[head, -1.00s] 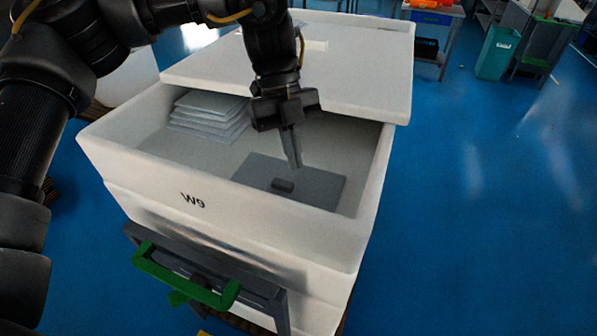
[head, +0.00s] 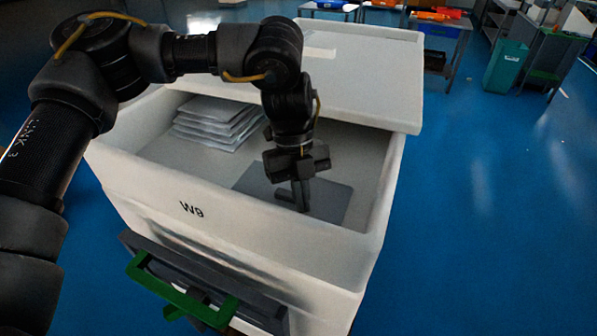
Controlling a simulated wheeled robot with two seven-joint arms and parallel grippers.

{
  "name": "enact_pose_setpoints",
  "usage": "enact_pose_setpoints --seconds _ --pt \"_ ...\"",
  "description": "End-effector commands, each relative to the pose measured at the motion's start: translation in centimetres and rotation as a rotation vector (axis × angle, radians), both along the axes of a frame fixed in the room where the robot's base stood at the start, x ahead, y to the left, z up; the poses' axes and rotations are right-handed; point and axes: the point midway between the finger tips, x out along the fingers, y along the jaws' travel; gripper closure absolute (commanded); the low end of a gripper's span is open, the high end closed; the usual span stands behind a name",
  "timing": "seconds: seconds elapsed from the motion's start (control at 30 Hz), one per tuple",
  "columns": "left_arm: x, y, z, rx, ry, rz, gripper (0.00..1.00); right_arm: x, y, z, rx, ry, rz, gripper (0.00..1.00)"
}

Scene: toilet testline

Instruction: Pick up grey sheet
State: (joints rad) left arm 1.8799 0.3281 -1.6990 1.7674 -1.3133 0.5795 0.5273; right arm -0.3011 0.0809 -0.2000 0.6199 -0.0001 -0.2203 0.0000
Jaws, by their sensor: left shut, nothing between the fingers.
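A flat grey sheet (head: 333,200) lies on the floor of the white bin marked W9 (head: 140,183), in its right part. Whether the fingertips touch the sheet or the block I cannot tell. My right gripper is not in view.
A stack of several light grey sheets (head: 213,124) lies at the bin's back left. A white lid (head: 370,75) covers the bin's far part. A green handle (head: 170,290) is on the cart front. Blue floor on the right is clear.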

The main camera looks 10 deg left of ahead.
Motion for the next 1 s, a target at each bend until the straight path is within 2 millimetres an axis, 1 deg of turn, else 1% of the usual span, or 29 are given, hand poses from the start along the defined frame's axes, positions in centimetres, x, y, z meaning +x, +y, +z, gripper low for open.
enact_pose_setpoints --seconds 0.03,0.1,0.13,0.17,0.2,0.4,0.57,0.87,0.97,1.0 --pt "-0.4 -0.2 -0.8 0.002 0.004 -0.002 1.0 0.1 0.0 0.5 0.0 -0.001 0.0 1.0" --pt "-0.7 -0.4 -2.1 0.001 0.003 -0.002 1.0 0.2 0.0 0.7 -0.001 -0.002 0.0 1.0" --pt "-0.8 -0.5 -2.4 0.0 0.003 -0.001 1.0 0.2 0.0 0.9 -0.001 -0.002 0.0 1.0" --pt "0.0 0.0 -2.0 0.001 0.0 0.006 1.0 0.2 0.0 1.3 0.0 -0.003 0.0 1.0" --pt "0.6 0.3 -1.9 0.001 -0.002 0.006 1.0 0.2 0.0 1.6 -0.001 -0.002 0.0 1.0" --pt "2.2 1.5 -2.2 0.001 0.001 0.003 1.0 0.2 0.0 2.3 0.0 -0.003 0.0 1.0" --pt "2.6 1.8 -2.3 0.0 0.0 0.001 1.0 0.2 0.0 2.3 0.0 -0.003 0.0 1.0" --pt "2.7 1.8 -2.3 0.0 0.0 0.001 1.0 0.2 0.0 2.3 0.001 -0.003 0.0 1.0" --pt "3.6 2.3 -2.2 -0.001 -0.001 0.005 1.0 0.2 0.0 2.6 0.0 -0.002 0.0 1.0" --pt "4.2 2.7 -2.2 0.0 -0.001 0.007 1.0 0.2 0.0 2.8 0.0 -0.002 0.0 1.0"
